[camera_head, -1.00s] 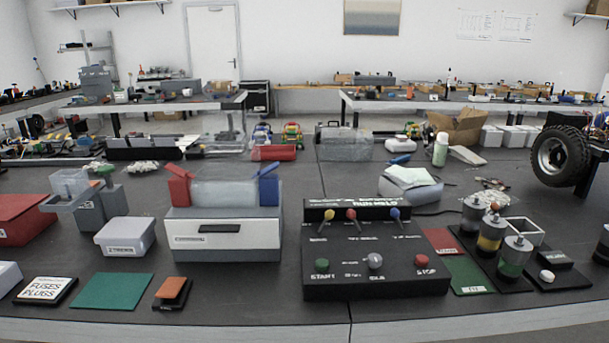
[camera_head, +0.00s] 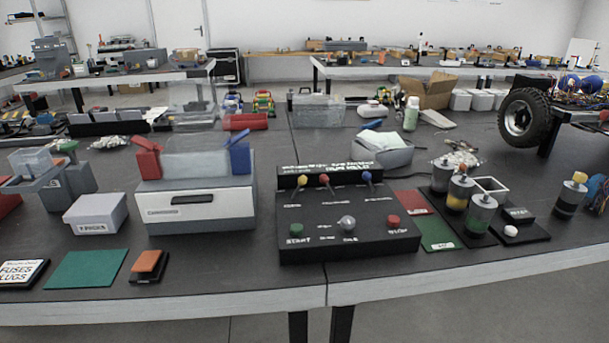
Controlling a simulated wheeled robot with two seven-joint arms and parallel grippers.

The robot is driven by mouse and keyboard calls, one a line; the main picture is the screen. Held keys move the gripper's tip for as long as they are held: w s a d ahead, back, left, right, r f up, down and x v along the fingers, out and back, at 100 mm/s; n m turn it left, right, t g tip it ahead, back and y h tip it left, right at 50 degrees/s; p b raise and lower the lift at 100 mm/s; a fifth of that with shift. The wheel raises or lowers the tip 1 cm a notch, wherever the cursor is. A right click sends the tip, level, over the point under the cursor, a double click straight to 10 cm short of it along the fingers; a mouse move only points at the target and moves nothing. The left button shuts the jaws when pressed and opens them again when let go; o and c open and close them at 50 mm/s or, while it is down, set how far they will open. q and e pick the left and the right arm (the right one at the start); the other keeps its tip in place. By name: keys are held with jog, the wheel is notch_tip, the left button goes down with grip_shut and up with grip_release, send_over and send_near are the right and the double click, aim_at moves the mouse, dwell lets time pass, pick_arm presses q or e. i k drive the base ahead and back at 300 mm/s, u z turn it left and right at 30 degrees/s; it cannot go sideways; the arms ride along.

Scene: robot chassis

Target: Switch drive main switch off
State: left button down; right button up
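A black control box (camera_head: 350,243) stands near the table's front edge. Three small levers rise from its upper part, with a yellow knob (camera_head: 302,180), a red knob (camera_head: 324,179) and a blue knob (camera_head: 367,177). Below them are a green START button (camera_head: 296,230), a grey dial (camera_head: 346,223) and a red button (camera_head: 393,221). The lever labels are too small to read, so I cannot tell which is the drive main switch. An orange rocker-like piece (camera_head: 149,262) on a black base lies left of the box. Neither gripper is in view.
A grey-white case (camera_head: 200,211) with red and blue uprights stands left of the box. Red and green mats (camera_head: 440,232) and several cylinders (camera_head: 481,214) stand to its right. A wheeled chassis (camera_head: 527,117) is at the back right. The strip before the box is clear.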

aim_at(303, 180)
jog(key=u, duration=2.5)
jog(key=k, duration=0.7)
jog(key=z, duration=1.4)
